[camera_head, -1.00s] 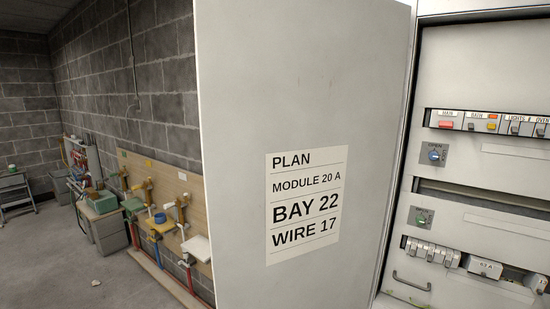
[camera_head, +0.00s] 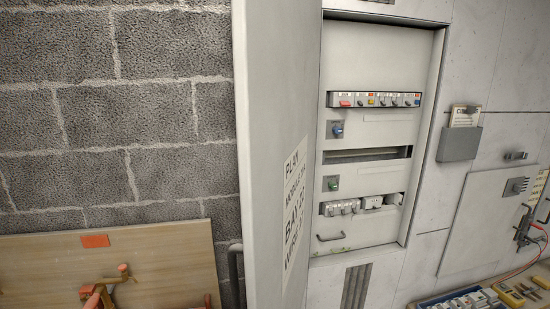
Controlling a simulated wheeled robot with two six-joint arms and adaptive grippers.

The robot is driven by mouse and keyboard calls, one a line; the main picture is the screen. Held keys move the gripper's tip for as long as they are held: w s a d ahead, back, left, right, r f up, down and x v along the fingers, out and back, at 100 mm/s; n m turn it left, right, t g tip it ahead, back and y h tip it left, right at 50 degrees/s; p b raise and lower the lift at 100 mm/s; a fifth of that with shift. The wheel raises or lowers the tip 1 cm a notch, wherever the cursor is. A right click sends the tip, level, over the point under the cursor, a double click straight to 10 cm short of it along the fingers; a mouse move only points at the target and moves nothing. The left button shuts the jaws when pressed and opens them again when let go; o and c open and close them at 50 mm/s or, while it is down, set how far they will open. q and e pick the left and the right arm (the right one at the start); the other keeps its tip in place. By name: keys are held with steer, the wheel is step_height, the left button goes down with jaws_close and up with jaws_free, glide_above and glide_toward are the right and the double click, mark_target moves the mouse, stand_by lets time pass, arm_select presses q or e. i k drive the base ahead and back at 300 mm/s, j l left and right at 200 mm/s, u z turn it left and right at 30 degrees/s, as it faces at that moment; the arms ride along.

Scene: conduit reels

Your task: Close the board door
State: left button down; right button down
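The board door (camera_head: 272,130) stands wide open, hinged at the left side of the board, and sticks out towards me. Its inner face carries a white label (camera_head: 295,205) reading PLAN, BAY 22, WIRE 17, seen at a steep slant. The open board (camera_head: 378,125) shows a row of breakers (camera_head: 375,100) at the top, a blue knob (camera_head: 337,130), a dark empty slot, a green knob (camera_head: 333,183), and a lower row of modules (camera_head: 345,207). Neither of my grippers is in view.
A wooden panel with valves (camera_head: 170,255) stands at lower left against the block wall (camera_head: 110,110). Right of the board are a grey holder with a card (camera_head: 460,143), a grey panel (camera_head: 483,215), and a blue tray of parts (camera_head: 462,303) at the bottom right.

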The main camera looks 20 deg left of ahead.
mark_target(276, 44)
steer(key=i+j+z, duration=0.1)
steer(key=j, duration=0.3)
steer(key=i+j+z, duration=0.1)
steer(key=j, duration=0.3)
steer(key=i+j+z, duration=0.1)
steer(key=j, duration=0.35)
steer(key=i, duration=0.1)
